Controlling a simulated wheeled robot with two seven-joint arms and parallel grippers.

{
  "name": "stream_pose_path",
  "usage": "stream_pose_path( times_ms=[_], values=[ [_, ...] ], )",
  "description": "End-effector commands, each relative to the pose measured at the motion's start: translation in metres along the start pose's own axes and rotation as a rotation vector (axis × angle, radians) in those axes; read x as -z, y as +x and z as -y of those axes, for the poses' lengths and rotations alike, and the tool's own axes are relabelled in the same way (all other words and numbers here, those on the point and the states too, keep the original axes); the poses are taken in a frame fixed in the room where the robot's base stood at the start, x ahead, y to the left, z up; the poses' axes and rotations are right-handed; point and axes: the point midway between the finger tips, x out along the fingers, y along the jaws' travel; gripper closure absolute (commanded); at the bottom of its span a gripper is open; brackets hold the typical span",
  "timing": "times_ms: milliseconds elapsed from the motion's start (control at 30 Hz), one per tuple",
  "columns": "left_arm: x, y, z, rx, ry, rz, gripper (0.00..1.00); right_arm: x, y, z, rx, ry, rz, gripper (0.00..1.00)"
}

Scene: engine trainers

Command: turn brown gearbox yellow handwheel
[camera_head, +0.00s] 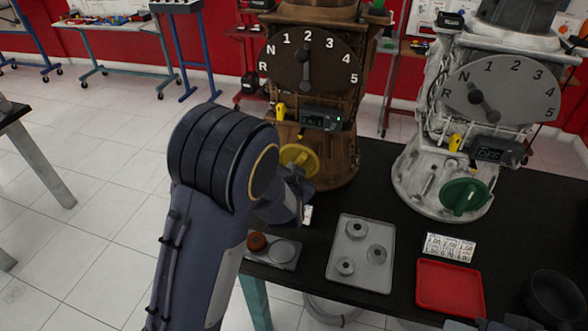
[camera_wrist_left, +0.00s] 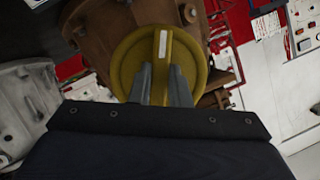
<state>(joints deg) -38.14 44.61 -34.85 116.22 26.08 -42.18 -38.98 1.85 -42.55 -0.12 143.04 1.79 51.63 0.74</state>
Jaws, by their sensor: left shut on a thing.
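The brown gearbox (camera_head: 340,150) stands at the back middle of the black table, with a numbered dial (camera_head: 308,62) on its front. Its yellow handwheel (camera_head: 300,157) is low on the front, partly hidden by my left arm in the head view. In the left wrist view the yellow handwheel (camera_wrist_left: 196,50) faces the camera, with a raised bar and a white mark across its middle. My left gripper (camera_wrist_left: 164,82) is shut on the handwheel's bar, one finger on each side.
A white gearbox (camera_head: 410,165) with a green handwheel (camera_head: 464,196) stands to the right. In front lie a grey tray with round parts (camera_head: 343,275), a red tray (camera_head: 432,290), a number card (camera_head: 450,247) and a dark bowl (camera_head: 556,296). A red-brown knob (camera_head: 257,242) sits near my left arm.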

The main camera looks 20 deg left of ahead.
Motion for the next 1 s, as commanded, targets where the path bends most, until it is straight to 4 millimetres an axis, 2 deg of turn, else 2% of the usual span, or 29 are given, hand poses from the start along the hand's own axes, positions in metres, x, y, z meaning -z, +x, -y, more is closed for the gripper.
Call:
stream_pose_path(
  times_ms=[333, 367, 500, 833, 1000],
  values=[
    [-0.001, 0.0, 0.0, 0.0, 0.002, 0.002, 1.0, 0.0, 0.0, 0.0, 0.0, 0.0, 0.0, 0.64],
    [-0.001, 0.0, 0.0, 0.0, 0.002, 0.002, 0.81, 0.0, 0.0, 0.0, 0.0, 0.0, 0.0, 0.64],
    [-0.001, 0.0, 0.0, 0.0, 0.001, 0.002, 0.63, 0.0, 0.0, 0.0, 0.0, 0.0, 0.0, 0.64],
    [0.0, -0.003, 0.0, 0.0, 0.001, 0.0, 0.62, 0.0, 0.0, 0.0, 0.0, 0.0, 0.0, 0.64],
    [0.0, -0.025, -0.001, -0.002, 0.001, -0.001, 0.62, 0.0, 0.001, 0.0, 0.0, 0.0, 0.0, 0.64]
  ],
)
